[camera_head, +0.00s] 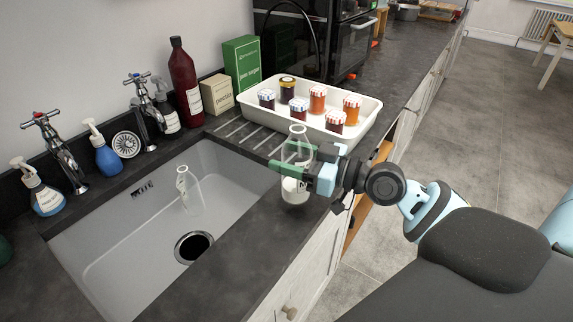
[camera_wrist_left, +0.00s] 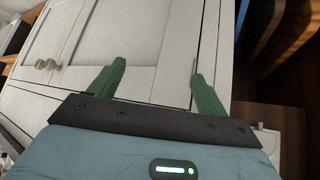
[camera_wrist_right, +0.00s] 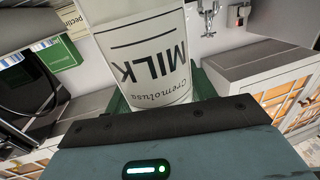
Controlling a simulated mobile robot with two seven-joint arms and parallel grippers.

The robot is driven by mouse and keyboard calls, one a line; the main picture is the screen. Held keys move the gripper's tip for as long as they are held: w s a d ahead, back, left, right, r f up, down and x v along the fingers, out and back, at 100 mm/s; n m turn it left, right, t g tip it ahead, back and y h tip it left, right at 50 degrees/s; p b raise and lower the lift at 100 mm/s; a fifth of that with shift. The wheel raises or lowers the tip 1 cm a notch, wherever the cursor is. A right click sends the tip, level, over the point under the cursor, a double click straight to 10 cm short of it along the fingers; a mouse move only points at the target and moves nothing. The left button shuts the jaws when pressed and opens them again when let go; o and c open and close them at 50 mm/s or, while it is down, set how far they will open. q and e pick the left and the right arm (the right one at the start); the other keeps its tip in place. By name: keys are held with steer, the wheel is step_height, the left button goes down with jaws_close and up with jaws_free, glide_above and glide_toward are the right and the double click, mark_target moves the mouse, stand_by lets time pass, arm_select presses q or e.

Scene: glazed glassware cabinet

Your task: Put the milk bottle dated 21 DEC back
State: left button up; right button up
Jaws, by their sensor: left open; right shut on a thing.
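My right gripper (camera_head: 296,160) is shut on a clear glass milk bottle (camera_head: 295,190), held upright at the counter strip right of the sink. I cannot tell whether its base touches the counter. In the right wrist view the bottle (camera_wrist_right: 150,60) fills the top, with "MILK" and "Cremolusa" printed upside down. No date is readable on it. A second clear bottle (camera_head: 188,192) is in the sink (camera_head: 120,240), near the drain; its date cannot be read. My left gripper (camera_wrist_left: 155,80) is open and empty before a pale cabinet door (camera_wrist_left: 150,50). It is outside the head view.
A white tray (camera_head: 255,111) with several jam jars stands behind the held bottle. A green box (camera_head: 241,64), a beige box (camera_head: 217,94) and a dark red bottle (camera_head: 185,80) stand at the wall. Taps and spray bottles line the sink's back edge.

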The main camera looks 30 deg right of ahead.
steer(key=shift+s+f, duration=0.15)
steer(key=shift+s, duration=0.05)
step_height(320, 180, down, 3)
steer(key=shift+f+b, duration=0.1)
steer(key=shift+b, duration=1.1)
steer(key=shift+w, duration=0.1)
steer(key=o, duration=1)
steer(key=shift+f, duration=0.15)
steer(key=o, duration=0.5)
arm_select(q)
steer(key=f, duration=0.1)
steer(key=s+f, duration=0.1)
steer(key=f, duration=0.1)
steer(key=shift+a+f+g, duration=0.15)
steer(key=shift+g, duration=0.15)
steer(key=shift+s, duration=0.1)
